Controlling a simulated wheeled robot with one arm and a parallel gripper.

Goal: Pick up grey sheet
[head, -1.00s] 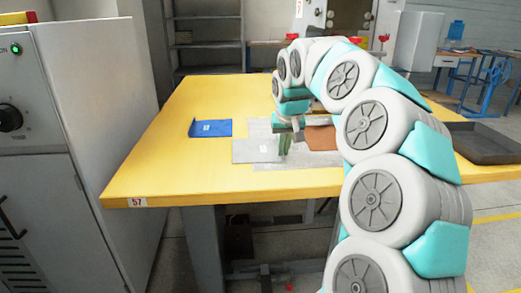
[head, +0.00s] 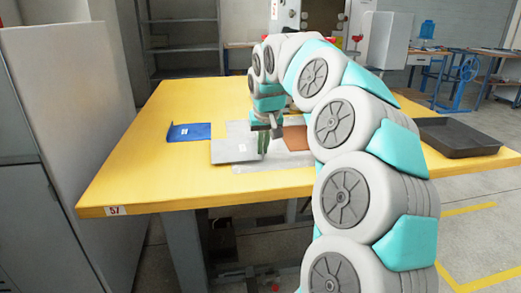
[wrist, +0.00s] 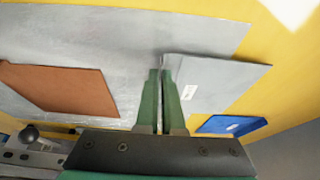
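The grey sheet (head: 228,152) has a small white label and shows left of my gripper in the head view. In the wrist view the grey sheet (wrist: 225,75) extends right from the fingers. My gripper (head: 263,143) has green fingers closed on the sheet's right edge; its fingertips also show in the wrist view (wrist: 162,75). The sheet appears held slightly above the table and the larger grey plate (wrist: 95,40).
A brown sheet (wrist: 60,88) lies on the larger plate. A blue piece (head: 188,132) lies to the left on the yellow table (head: 130,180). A dark tray (head: 455,138) is at the right.

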